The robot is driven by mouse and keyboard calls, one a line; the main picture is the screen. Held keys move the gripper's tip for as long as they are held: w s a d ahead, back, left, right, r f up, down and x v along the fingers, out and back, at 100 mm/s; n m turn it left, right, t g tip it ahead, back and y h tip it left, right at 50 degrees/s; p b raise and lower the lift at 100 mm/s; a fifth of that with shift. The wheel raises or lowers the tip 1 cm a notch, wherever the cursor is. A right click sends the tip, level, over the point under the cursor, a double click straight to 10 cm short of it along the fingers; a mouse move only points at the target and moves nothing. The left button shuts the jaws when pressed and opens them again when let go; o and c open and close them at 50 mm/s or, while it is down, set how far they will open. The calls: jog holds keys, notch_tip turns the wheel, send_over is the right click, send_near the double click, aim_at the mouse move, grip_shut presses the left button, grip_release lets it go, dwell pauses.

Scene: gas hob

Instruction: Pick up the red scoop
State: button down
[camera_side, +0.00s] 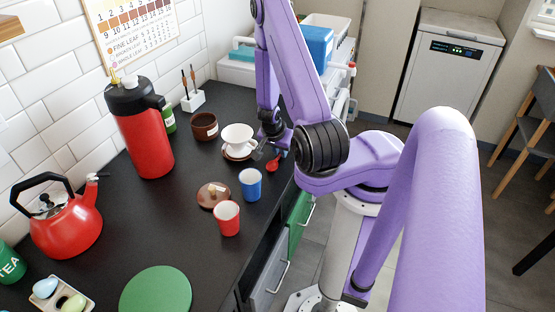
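The red scoop (272,164) is small and lies on the black counter (225,263) near its front edge, to the right of the white cup. My gripper (270,154) is just above and beside the scoop, pointing down. Its grey fingers look spread apart, with the scoop close to them. Part of the scoop is hidden by the gripper, and I cannot tell whether a finger touches it.
A white cup (237,138) on a saucer stands close left of my gripper. A blue cup (250,184), a red cup (227,218) and a brown lid (212,195) are nearer. A red flask (145,135) and red kettle (66,225) stand along the wall.

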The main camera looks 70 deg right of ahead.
jog(key=shift+r, duration=0.1)
dwell(0.3)
notch_tip(320, 180, up, 10)
dwell(0.7)
dwell(0.6)
